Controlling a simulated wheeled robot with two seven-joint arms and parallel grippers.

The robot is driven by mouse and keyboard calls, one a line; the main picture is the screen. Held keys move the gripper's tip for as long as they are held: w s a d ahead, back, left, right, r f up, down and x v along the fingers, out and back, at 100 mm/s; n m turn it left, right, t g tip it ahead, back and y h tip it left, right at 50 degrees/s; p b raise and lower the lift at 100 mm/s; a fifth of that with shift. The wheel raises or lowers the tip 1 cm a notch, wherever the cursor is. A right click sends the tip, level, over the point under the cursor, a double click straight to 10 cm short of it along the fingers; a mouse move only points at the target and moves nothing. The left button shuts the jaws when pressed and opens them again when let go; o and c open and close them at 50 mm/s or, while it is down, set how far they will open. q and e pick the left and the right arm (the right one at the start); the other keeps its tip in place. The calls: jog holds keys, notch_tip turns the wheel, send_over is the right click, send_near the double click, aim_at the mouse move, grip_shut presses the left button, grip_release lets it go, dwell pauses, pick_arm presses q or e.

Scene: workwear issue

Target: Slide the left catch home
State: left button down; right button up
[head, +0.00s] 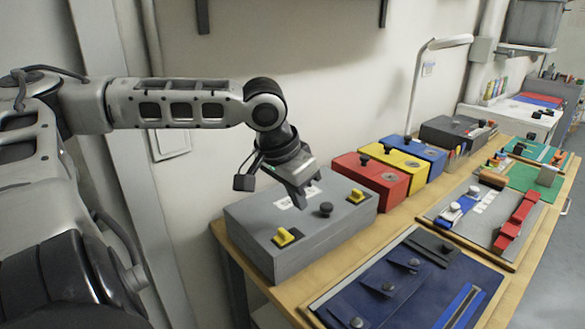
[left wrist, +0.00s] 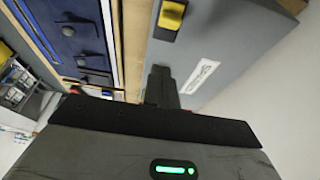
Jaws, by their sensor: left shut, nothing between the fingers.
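A grey box (head: 300,220) stands at the near left end of the bench. The yellow left catch (head: 284,237) sits on its lid near the left front; what looks like the same catch is at the top of the left wrist view (left wrist: 172,14). A second yellow catch (head: 356,196) is at the lid's right, and a black knob (head: 326,209) stands between them. My left gripper (head: 301,202) is shut and empty above the lid, behind the left catch and apart from it in the picture. Its fingers (left wrist: 160,88) also show in the wrist view. My right gripper is not in view.
A white label (head: 297,198) lies on the lid behind the catches. Red (head: 372,182), yellow (head: 400,165) and blue boxes (head: 422,154) stand to the right along the wall. A dark blue panel with knobs (head: 390,290) lies in front. A lamp (head: 448,42) rises behind.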

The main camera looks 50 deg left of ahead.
pick_arm(q)
jog(key=shift+v, duration=2.7)
